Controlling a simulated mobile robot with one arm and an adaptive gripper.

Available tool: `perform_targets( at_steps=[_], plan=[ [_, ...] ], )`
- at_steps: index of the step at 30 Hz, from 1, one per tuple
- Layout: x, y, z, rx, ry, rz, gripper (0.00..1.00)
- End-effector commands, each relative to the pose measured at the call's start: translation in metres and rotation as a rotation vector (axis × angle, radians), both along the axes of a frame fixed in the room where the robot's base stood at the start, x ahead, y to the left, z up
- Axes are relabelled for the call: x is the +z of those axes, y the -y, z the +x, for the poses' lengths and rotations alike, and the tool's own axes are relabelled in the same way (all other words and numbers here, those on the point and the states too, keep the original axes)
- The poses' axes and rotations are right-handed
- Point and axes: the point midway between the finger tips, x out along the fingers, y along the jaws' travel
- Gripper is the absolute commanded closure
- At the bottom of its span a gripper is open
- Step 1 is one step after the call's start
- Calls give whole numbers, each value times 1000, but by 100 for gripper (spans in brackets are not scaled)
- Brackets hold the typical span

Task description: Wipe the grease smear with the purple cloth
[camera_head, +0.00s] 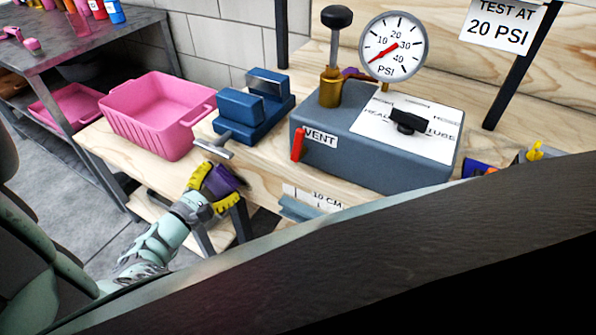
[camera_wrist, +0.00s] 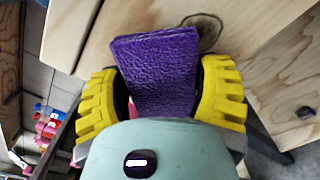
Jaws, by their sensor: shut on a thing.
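My gripper (camera_head: 217,188), with yellow ridged fingers, is shut on the purple cloth (camera_head: 222,181) at the front edge of the wooden bench. In the wrist view the cloth (camera_wrist: 154,70) is a thick folded rectangle between the two fingers (camera_wrist: 158,100). A dark brownish ring-like smear (camera_wrist: 207,30) shows on the wood just beyond the cloth's upper right corner. The cloth appears to overlap or border part of the smear; I cannot tell whether it touches the wood. The smear is not visible in the head view.
A pink bin (camera_head: 158,112) stands left on the bench, beside a blue vise (camera_head: 254,105) with a grey handle. A grey test box (camera_head: 375,135) with gauge (camera_head: 392,46) and red vent lever (camera_head: 298,145) stands to the right. A dark panel covers the lower right of the head view.

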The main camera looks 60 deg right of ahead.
Motion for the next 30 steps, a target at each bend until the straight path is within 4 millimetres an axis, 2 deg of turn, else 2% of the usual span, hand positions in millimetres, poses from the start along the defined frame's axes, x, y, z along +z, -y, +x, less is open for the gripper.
perform_targets(
  at_steps=[23,30],
  plan=[
    [0,15,0,-3,0,0,67],
    [2,15,-12,-2,1,-1,67]
  ],
)
